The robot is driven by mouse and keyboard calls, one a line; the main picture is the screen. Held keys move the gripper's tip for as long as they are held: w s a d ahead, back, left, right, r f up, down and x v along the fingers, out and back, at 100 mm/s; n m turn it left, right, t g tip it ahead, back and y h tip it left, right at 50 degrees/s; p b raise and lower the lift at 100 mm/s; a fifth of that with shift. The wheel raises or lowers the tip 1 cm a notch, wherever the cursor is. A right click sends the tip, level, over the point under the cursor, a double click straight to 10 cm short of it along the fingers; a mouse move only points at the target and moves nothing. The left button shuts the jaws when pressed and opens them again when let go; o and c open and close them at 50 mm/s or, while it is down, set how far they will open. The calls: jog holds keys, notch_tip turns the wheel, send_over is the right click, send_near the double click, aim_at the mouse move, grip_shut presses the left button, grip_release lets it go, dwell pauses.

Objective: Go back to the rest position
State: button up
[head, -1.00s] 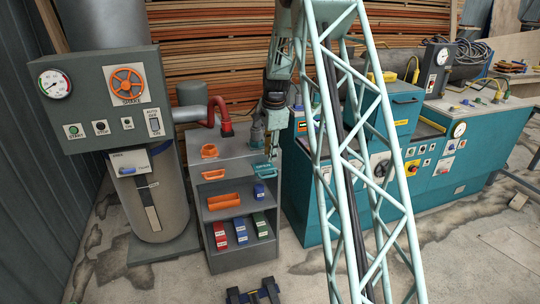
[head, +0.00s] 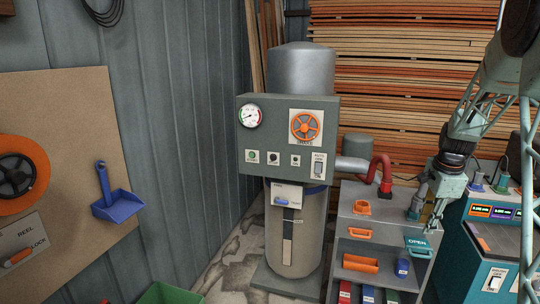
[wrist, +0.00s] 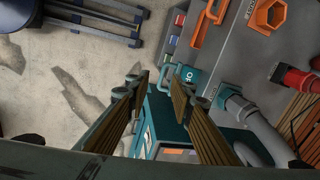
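My gripper (head: 430,226) hangs from my arm at the right of the head view. It points down, close to the teal OPEN handle (head: 418,253) on the grey shelf cabinet (head: 388,206). In the wrist view my gripper (wrist: 157,82) has its two ribbed fingers spread apart, with nothing held between them. The teal handle (wrist: 166,78) shows beyond the gap between the fingertips. I cannot tell from these views whether a finger touches it.
The cabinet top bears an orange hexagonal ring (head: 362,208) and a red bent pipe (head: 384,172). A grey tank with a control panel (head: 289,145) stands left of it. A teal machine (head: 480,240) stands right. A board with a blue dustpan (head: 119,206) hangs far left.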

jog(key=s+a+r+n, duration=0.9)
jog(key=s+a+r, duration=1.1)
jog(key=a+r, duration=0.15)
jog(key=s+a+n, duration=0.3)
jog(key=s+a, duration=0.1)
jog(key=s, duration=0.6)
jog(key=s+a+n+t, duration=0.1)
jog(key=s+a+n, duration=0.3)
jog(key=s, duration=0.7)
jog(key=s+a+r+n, duration=0.1)
jog(key=s+a+n, duration=0.2)
jog(key=s, duration=0.8)
jog(key=shift+s+a+n+t+y, duration=0.15)
jog(key=shift+a+n+t+y, duration=0.2)
jog(key=shift+a, duration=0.9)
jog(key=shift+s+d, duration=0.1)
